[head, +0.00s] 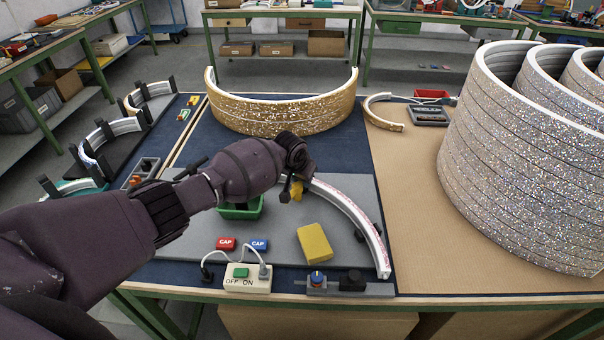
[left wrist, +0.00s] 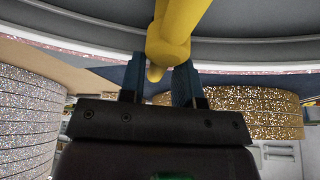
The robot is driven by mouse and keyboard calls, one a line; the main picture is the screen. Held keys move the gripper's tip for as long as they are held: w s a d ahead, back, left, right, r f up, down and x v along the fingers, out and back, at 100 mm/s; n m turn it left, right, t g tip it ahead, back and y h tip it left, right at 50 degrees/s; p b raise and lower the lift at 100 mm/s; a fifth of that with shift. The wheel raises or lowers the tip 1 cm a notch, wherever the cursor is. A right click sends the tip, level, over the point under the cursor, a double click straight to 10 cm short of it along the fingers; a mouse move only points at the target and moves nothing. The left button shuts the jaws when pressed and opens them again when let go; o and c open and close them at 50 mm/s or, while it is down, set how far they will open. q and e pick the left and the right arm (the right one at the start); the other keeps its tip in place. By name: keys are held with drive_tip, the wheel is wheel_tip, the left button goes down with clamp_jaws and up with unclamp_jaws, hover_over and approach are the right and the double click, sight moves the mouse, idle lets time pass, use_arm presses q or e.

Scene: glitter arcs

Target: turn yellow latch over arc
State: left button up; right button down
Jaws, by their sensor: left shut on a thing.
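The yellow latch (head: 296,190) shows in the head view at the inner side of a white arc (head: 352,211) that lies on the grey board. My left gripper (head: 289,188) is at the latch, and my wrist hides part of both. In the left wrist view the yellow latch (left wrist: 174,38) sits between the two fingers of my left gripper (left wrist: 158,82), which is shut on it. The latch's thick body reaches up across the arc (left wrist: 90,42) in that view. My right gripper is not in view.
A green tray (head: 240,209) is partly hidden below my left wrist. A yellow block (head: 314,243), red cap (head: 226,243), blue cap (head: 259,244) and switch box (head: 247,278) are nearer the front. A gold glitter arc (head: 283,112) stands behind; silver glitter arcs (head: 520,150) stand right.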

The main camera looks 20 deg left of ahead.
use_arm(q)
drive_tip(key=shift+f+n+p, duration=0.15)
drive_tip(key=shift+n+p, duration=0.15)
drive_tip(key=shift+n, duration=0.1)
drive_tip(key=shift+c, duration=0.2)
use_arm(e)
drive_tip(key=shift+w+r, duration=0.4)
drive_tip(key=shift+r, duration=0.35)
use_arm(q)
drive_tip(key=o, duration=0.6)
drive_tip(key=shift+c, duration=0.2)
drive_tip(key=shift+o, duration=0.8)
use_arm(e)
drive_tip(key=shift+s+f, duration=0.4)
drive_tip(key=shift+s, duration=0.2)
